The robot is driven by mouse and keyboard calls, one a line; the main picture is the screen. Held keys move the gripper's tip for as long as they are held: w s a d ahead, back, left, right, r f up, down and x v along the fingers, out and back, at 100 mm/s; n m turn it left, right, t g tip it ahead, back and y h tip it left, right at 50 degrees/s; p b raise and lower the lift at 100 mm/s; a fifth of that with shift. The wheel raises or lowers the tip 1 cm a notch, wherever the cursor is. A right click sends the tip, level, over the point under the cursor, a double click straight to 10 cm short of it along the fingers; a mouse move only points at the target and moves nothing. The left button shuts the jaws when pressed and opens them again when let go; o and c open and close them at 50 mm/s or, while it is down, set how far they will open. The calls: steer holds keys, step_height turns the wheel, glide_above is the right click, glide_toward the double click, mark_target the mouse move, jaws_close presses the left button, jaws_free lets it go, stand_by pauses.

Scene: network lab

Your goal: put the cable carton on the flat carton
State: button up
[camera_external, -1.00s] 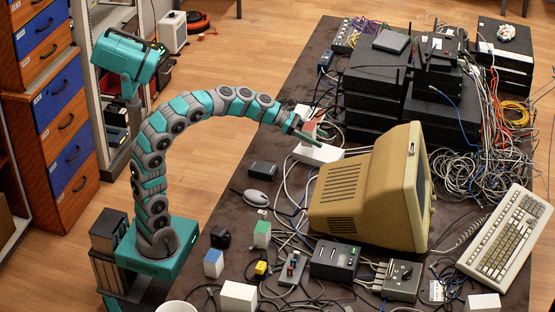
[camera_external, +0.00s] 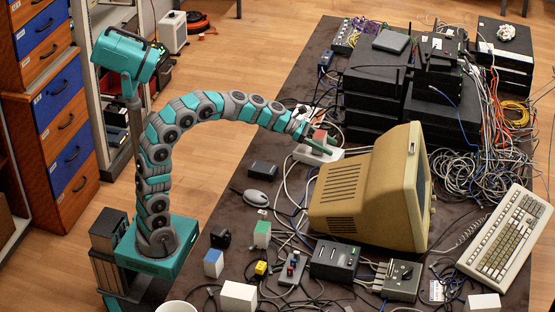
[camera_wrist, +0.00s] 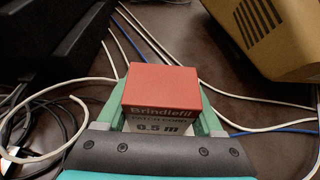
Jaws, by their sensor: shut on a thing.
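The cable carton (camera_wrist: 160,92), a small box with a red upper part and a white printed lower part, is between my fingers in the wrist view. In the external view its red part (camera_external: 319,134) shows just above a green finger. My gripper (camera_external: 317,146) is shut on it. The flat carton (camera_external: 333,156), low and white, lies on the table directly below or just behind my gripper. The finger hides the carton's lower edge, so I cannot tell whether the two cartons touch. The flat carton is not clearly seen in the wrist view.
A beige monitor (camera_external: 355,200) stands close to the right of the flat carton. Black devices (camera_external: 375,100) are stacked behind it. Loose cables lie around it. A mouse (camera_external: 259,198) and a small black box (camera_external: 262,170) are to the front left.

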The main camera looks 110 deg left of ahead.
steer(key=shift+f, duration=0.15)
steer(key=o, duration=1.5)
steer(key=shift+c, duration=0.2)
steer(key=shift+s+r, duration=0.1)
steer(key=shift+r, duration=0.2)
steer(key=b+v, duration=0.1)
steer(key=v, duration=1)
steer(key=shift+s, duration=0.35)
steer(key=shift+r, duration=0.15)
